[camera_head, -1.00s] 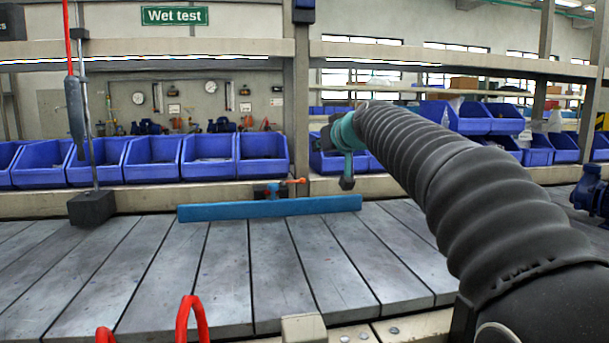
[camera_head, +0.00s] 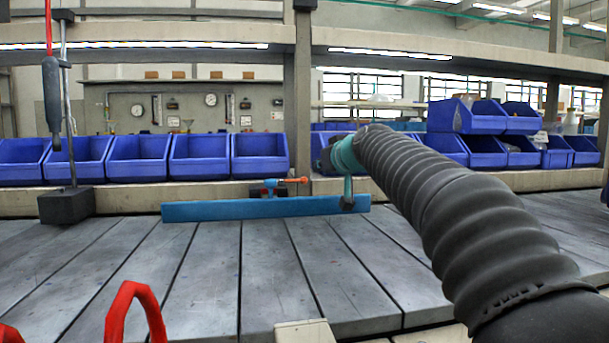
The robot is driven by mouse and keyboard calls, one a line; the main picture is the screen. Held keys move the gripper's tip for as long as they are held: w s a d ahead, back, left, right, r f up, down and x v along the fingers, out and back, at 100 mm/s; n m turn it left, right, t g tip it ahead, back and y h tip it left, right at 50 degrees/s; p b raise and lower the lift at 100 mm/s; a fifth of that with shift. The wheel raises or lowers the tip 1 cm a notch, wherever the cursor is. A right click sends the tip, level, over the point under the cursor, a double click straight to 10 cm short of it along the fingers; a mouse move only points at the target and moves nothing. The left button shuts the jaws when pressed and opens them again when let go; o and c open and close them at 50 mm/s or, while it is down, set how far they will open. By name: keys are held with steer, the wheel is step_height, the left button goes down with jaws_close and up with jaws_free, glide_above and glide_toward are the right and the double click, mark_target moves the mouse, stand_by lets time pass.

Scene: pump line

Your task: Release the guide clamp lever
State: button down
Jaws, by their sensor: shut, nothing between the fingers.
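The guide clamp lever is a small orange handle (camera_head: 292,180) on a blue clamp body (camera_head: 268,188). The clamp sits behind the long blue guide rail (camera_head: 250,210) at the back of the slatted bench. The lever points right, about level. My gripper (camera_head: 347,203) hangs down from the teal wrist, dark-tipped and shut with nothing in it. In the picture it overlaps the right part of the guide rail, to the right of the lever and apart from it. Whether it touches the rail I cannot tell.
Blue bins (camera_head: 200,157) line the shelf behind the bench. A dark block with a rod (camera_head: 67,205) stands at the left, beside a hanging tool (camera_head: 51,100). Red loops (camera_head: 135,300) rise at the front left. The slatted bench top (camera_head: 270,265) is clear in the middle.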

mark_target(293, 181)
steer(key=shift+w, duration=0.1)
steer(key=p+x, duration=0.1)
steer(key=x, duration=0.9)
steer(key=shift+p, duration=0.4)
